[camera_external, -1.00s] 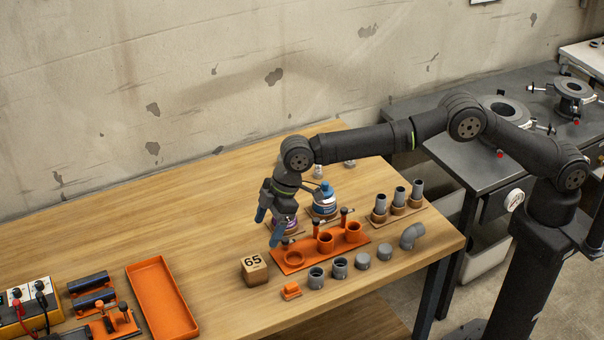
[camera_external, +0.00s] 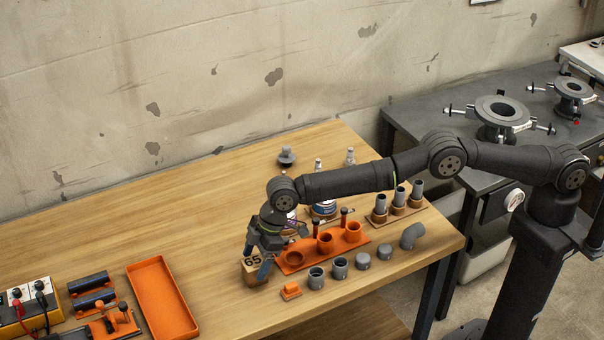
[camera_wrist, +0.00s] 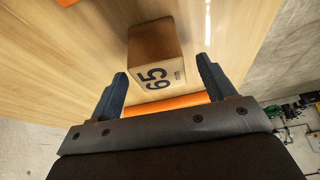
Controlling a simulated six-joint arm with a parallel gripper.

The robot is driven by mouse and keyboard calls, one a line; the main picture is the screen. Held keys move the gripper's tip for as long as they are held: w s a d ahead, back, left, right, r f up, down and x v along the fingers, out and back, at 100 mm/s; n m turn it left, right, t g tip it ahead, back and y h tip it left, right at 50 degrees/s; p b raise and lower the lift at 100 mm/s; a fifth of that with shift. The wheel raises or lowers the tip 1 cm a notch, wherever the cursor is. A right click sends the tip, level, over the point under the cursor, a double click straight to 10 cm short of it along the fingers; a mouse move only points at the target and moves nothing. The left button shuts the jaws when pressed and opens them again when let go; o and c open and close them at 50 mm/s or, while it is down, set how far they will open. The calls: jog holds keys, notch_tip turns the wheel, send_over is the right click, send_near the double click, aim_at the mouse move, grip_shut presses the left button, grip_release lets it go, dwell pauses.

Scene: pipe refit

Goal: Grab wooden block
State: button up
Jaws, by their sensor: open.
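My gripper is open and points down at the block. A gap shows between each fingertip and the block in the wrist view. I cannot tell the remaining height.
An orange holder (camera_external: 312,252) with round sockets stands just right of the block. A small orange piece (camera_external: 291,291) and grey pipe fittings (camera_external: 340,267) line the front. An orange tray (camera_external: 162,300) lies to the left. The table behind and left of the block is clear.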

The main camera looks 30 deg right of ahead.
jog(key=shift+f, duration=0.1)
jog(key=c, duration=1.1)
